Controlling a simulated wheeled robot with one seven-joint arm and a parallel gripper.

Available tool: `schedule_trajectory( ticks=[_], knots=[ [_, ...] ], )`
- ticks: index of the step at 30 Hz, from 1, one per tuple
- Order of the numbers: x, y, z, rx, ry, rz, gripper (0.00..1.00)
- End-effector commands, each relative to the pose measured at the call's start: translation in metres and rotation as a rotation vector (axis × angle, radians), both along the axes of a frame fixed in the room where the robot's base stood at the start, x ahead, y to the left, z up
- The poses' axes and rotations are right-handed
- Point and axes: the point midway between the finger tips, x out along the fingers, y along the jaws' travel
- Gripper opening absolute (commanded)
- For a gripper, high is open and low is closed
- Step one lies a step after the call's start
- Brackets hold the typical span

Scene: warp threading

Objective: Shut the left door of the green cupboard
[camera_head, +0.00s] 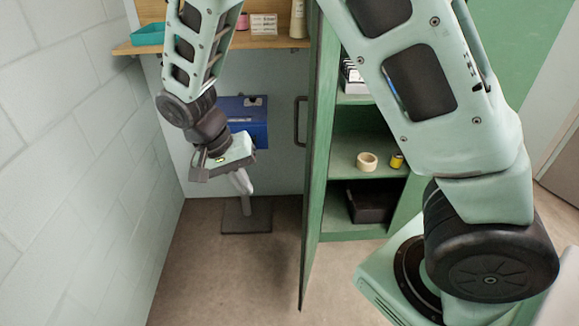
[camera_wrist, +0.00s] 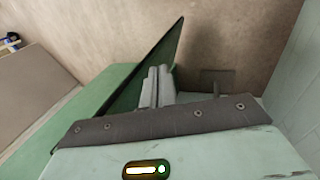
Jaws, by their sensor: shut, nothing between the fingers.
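The green cupboard (camera_head: 375,233) stands right of centre in the head view, partly hidden by my arm. Its left door (camera_head: 316,180) stands open, swung out towards the camera and seen nearly edge-on. A dark bar handle (camera_head: 300,121) is on the door's left-hand face. My gripper (camera_head: 242,182) is to the left of the door, pointing down, shut and empty, with a visible gap between them. In the wrist view, the shut fingers (camera_wrist: 158,86) show in front of the green door (camera_wrist: 166,57); contact cannot be told there.
Cupboard shelves hold a tape roll (camera_head: 367,161), a yellow spool (camera_head: 397,160) and a black bin (camera_head: 371,202). Behind my gripper are a blue box (camera_head: 246,119) and a dark floor plate (camera_head: 246,217). A wooden shelf (camera_head: 275,42) is above. A block wall (camera_head: 80,150) bounds the left; floor before the door is clear.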

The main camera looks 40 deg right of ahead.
Motion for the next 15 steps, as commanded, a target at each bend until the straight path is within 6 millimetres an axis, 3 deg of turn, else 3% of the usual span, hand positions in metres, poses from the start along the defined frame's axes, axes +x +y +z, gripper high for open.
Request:
schedule_trajectory(
  ticks=[3, 6, 10, 15],
  knots=[
    [0.037, -0.036, -0.002, -0.183, -0.073, -0.201, 0.00],
    [0.058, -0.058, -0.002, -0.293, -0.140, -0.314, 0.00],
    [0.072, -0.073, -0.001, -0.373, -0.197, -0.390, 0.00],
    [0.073, -0.084, -0.009, -0.395, -0.213, -0.414, 0.00]
  ],
)
